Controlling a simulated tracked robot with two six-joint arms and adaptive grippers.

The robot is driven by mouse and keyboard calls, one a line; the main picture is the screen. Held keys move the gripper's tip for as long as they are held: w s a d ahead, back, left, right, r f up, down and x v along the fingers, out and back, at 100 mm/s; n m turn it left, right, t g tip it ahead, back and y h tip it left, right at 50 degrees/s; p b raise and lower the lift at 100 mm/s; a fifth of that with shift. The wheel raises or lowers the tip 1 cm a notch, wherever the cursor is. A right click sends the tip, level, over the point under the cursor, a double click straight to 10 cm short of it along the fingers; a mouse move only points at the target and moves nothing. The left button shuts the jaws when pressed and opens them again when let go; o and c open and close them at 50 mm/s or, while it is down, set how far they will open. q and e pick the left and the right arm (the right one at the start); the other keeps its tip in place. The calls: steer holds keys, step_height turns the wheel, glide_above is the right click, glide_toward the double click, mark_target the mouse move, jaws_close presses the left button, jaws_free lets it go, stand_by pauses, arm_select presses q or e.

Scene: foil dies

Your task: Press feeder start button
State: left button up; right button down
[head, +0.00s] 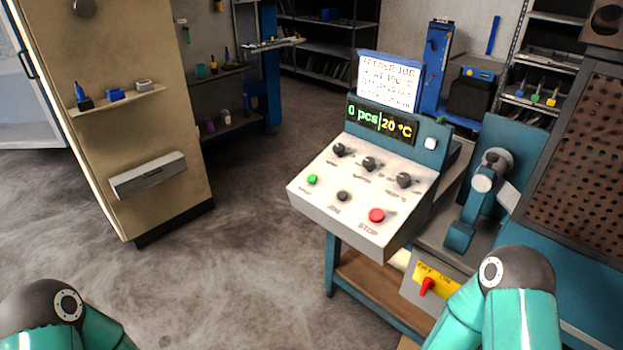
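The feeder control console (330,197) stands right of centre on a blue frame, its pale panel sloping toward me. A green button (312,179) is at the panel's left, with a small label too blurred to read for certain. A dark button (342,196) sits mid-row, and a red button (376,215) marked STOP is at the right. Three black knobs (369,163) line the row above. The display (381,120) reads "0 pcs" and "20 °C". Only teal and dark links of my two arms show at the bottom corners; neither gripper is in view.
A beige cabinet (140,50) with small shelves stands at left. A machine with a teal lever (467,220) and a yellow plate with a red switch (427,286) is right of the console. A perforated guard (585,160) is at far right. Open floor lies left of the console.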

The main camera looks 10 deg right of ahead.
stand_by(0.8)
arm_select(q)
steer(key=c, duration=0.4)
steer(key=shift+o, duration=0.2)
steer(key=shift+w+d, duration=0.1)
